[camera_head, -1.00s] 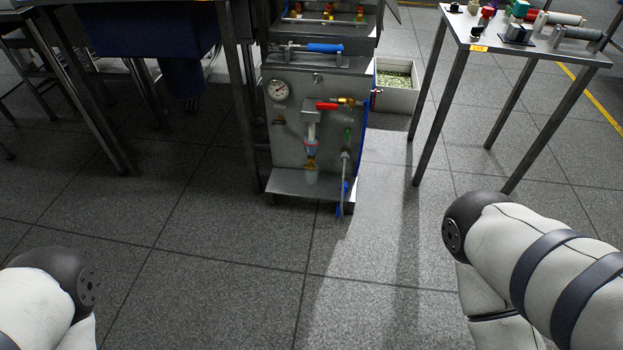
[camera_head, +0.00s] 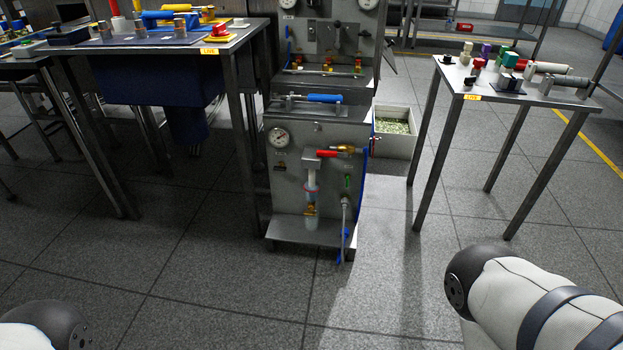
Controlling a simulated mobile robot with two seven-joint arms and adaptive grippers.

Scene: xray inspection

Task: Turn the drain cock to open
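A grey equipment cabinet (camera_head: 290,188) stands ahead in the middle of the head view. Its lower front carries a red lever handle (camera_head: 328,154) lying level, with a brass fitting (camera_head: 346,149) at its right. A clear bowl-like tube (camera_head: 311,190) hangs below, with a small brass-yellow part (camera_head: 310,210) on it. I cannot tell which part is the drain cock. A hose with a blue end (camera_head: 345,240) hangs at the right. Only parts of my arms show at the lower left and lower right, well short of the cabinet. Neither gripper is visible.
A bench with tools (camera_head: 150,42) stands left of the cabinet. A small table with several fittings (camera_head: 450,76) stands to the right. A white bin (camera_head: 398,146) sits on the floor behind, beside the cabinet. The tiled floor (camera_head: 230,290) in front is clear.

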